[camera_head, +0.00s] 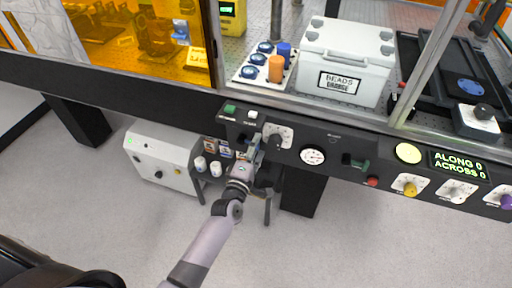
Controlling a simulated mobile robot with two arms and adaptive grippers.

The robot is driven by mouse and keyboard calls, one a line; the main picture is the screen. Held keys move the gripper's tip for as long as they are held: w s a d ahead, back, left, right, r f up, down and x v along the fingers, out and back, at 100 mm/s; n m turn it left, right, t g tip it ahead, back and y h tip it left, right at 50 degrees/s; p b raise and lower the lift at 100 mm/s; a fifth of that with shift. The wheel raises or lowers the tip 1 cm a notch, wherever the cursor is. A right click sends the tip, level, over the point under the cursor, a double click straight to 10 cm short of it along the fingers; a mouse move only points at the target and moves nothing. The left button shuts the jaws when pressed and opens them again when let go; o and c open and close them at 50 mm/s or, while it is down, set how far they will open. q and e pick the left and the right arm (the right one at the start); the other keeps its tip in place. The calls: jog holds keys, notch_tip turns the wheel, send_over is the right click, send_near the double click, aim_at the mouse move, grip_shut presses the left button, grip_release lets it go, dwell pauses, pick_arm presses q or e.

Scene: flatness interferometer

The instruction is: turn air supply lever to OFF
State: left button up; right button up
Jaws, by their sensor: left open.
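A dark lever (273,142) on a white plate sits on the black front panel (335,143), left of a round white gauge (312,156). It looks like the air supply lever, but its label and setting are too small to read. My left gripper (255,145) is open and reaches up from below to just left of the lever. It covers part of the panel there, and I cannot tell whether it touches the lever. My right gripper is not in view.
A white cabinet (160,160) and a small table with bottles (200,165) stand below. A white box (345,55) sits behind the panel.

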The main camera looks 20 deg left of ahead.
pick_arm(q)
jog(key=shift+w, duration=0.1)
jog(key=shift+c, duration=0.3)
jog(key=c, duration=1.1)
